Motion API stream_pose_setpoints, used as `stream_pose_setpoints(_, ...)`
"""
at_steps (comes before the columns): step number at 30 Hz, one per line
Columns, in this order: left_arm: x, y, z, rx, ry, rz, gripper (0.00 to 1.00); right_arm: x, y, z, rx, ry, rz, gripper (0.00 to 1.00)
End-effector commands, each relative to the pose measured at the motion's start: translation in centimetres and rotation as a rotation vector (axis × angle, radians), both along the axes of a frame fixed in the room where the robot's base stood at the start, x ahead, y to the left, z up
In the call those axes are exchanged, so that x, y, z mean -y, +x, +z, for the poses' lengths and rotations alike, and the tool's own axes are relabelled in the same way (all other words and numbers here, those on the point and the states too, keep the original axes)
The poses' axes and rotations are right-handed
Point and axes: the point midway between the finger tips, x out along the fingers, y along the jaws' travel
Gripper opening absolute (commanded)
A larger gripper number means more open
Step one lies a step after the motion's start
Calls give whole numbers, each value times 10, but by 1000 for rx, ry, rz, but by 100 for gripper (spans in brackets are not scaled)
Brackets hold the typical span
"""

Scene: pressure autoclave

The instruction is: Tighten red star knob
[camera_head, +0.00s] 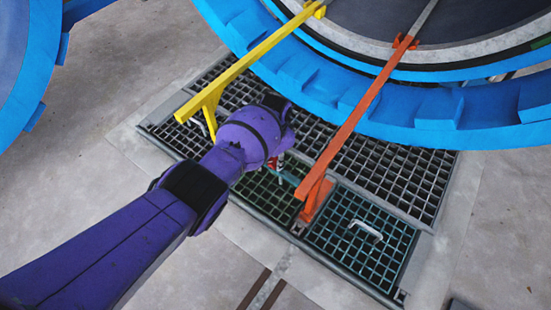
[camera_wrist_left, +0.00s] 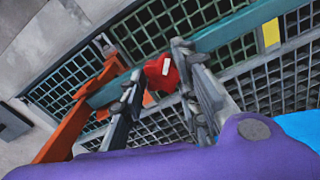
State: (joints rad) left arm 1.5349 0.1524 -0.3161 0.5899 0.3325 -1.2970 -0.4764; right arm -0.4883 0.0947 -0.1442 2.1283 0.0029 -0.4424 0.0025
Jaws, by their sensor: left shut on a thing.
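The red star knob (camera_wrist_left: 162,74) sits between the fingertips of my left gripper (camera_wrist_left: 158,71) in the left wrist view, with a white mark on its face. The gripper is shut on it, one grey finger on each side. In the head view my purple left wrist hides most of the gripper. Only a small red part of the knob (camera_head: 275,161) shows beside the wrist. The knob lies close to a teal bar (camera_wrist_left: 238,33). My right gripper is in neither view.
An orange rail (camera_head: 352,122) runs just right of my gripper, and a yellow rail (camera_head: 240,68) runs to its left. The large blue flanged ring (camera_head: 300,75) is beyond. Below are floor grates (camera_head: 350,235), one with a white handle (camera_head: 366,230). Bare concrete (camera_head: 490,235) lies at right.

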Motion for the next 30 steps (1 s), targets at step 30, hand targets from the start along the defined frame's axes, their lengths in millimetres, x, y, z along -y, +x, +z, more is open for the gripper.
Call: stream_pose_setpoints(30, -6, -1, 0, -1, 2, -817, 3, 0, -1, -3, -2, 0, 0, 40)
